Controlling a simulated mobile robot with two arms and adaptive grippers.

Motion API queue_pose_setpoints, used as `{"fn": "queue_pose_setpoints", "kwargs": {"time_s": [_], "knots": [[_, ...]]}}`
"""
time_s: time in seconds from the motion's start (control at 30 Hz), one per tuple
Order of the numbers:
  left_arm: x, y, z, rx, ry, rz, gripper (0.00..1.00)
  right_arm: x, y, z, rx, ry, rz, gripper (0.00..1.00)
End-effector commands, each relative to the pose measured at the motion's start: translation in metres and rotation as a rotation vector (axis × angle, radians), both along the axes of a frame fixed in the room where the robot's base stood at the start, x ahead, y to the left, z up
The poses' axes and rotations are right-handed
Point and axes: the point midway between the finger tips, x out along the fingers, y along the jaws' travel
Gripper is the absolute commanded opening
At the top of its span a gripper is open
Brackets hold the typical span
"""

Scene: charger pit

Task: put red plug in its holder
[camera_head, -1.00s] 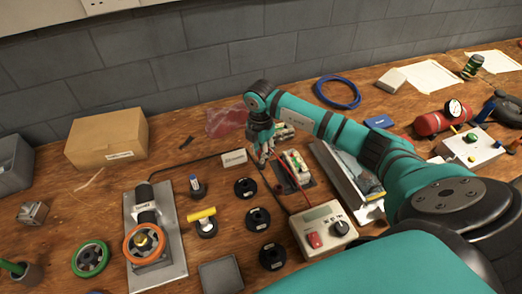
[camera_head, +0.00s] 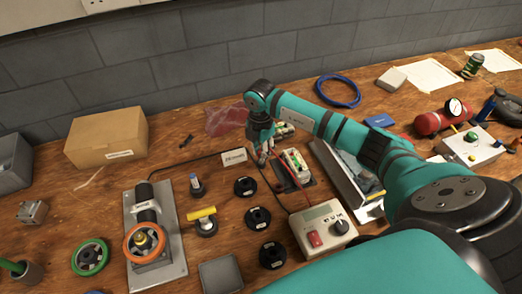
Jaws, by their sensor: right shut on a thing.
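A thin red lead (camera_head: 287,178) runs from near the gripper toward the meter box (camera_head: 324,228). Black round holders stand to the left: one (camera_head: 246,187) just below the gripper in the picture, a second (camera_head: 258,219) and a third (camera_head: 272,255) nearer the front. I cannot tell which holder belongs to the red plug. My left gripper is not in view.
A small labelled block (camera_head: 233,157) stands close left of the gripper. A holder with a yellow-handled piece (camera_head: 202,217) and a metal plate with an orange wheel (camera_head: 170,265) are further left. A cardboard box (camera_head: 107,137) stands at the back left.

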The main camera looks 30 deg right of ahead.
Motion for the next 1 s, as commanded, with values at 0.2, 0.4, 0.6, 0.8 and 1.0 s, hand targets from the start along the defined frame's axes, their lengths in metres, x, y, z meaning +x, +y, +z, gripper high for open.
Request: {"fn": "queue_pose_setpoints", "kwargs": {"time_s": [0.2, 0.4, 0.6, 0.8, 1.0], "knots": [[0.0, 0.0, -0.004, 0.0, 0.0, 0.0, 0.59, 0.0, 0.0, -0.006, 0.0, 0.001, 0.0, 0.0], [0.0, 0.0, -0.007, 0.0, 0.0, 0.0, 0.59, 0.0, 0.0, -0.011, 0.0, 0.001, 0.0, 0.0], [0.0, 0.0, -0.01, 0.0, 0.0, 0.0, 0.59, 0.0, 0.0, -0.015, 0.0, 0.001, 0.0, 0.0], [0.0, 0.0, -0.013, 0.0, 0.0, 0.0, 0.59, 0.0, 0.0, -0.02, 0.0, 0.001, 0.0, 0.0], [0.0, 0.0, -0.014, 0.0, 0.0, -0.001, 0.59, 0.0, 0.0, -0.022, 0.0, 0.0, 0.0, 0.27]]}}
